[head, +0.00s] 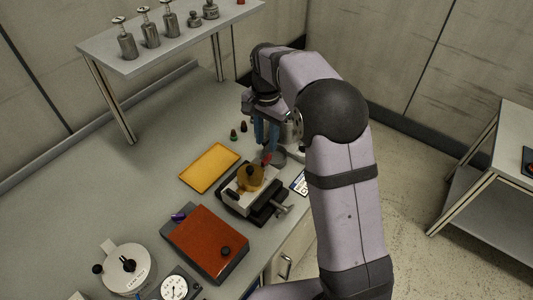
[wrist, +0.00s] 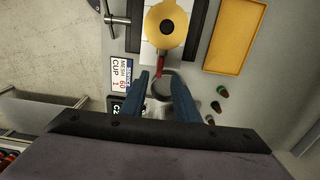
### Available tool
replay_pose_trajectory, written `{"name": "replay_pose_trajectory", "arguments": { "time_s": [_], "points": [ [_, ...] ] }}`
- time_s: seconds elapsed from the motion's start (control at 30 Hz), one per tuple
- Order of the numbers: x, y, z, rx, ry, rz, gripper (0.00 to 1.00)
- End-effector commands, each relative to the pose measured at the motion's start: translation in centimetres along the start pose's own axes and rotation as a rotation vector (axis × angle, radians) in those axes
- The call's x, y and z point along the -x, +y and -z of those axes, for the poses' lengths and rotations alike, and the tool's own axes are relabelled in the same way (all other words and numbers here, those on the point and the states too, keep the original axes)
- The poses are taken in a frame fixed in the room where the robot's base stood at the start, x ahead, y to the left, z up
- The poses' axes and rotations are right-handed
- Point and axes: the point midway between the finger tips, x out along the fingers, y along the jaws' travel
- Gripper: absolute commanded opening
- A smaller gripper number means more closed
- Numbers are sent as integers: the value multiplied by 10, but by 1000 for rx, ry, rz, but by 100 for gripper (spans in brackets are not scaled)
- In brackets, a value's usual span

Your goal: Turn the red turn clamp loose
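The red turn clamp (head: 266,158) shows as a small red piece beside the round yellow part (head: 251,177) on the white block of the small fixture. In the wrist view the red clamp (wrist: 160,65) is a short bar pointing from the yellow disc (wrist: 166,26) toward my gripper. My gripper (wrist: 159,76) has its two blue fingers apart, with nothing held between them. The fingertips are close to the red bar's near end; I cannot tell the height gap. In the head view my gripper (head: 267,143) is partly hidden by my arm.
A grey round cup (wrist: 164,86) shows between and below the fingers. Small dark bottles (wrist: 220,92) stand beside it. A yellow tray (head: 210,167) lies left of the fixture, and a red-topped box (head: 207,240) in front. A shelf with metal weights (head: 150,35) stands behind.

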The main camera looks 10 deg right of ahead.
Motion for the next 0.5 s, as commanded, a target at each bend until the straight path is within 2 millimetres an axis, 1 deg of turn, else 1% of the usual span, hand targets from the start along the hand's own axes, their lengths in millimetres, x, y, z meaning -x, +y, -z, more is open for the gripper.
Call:
{"name": "replay_pose_trajectory", "arguments": {
  "time_s": [0.17, 0.3, 0.5],
  "points": [
    [-17, 1, -1, 1, -3, -3, 28],
    [-35, 1, -1, 1, -3, -4, 28],
    [-58, 1, 0, 1, -1, -2, 28]
  ]
}}
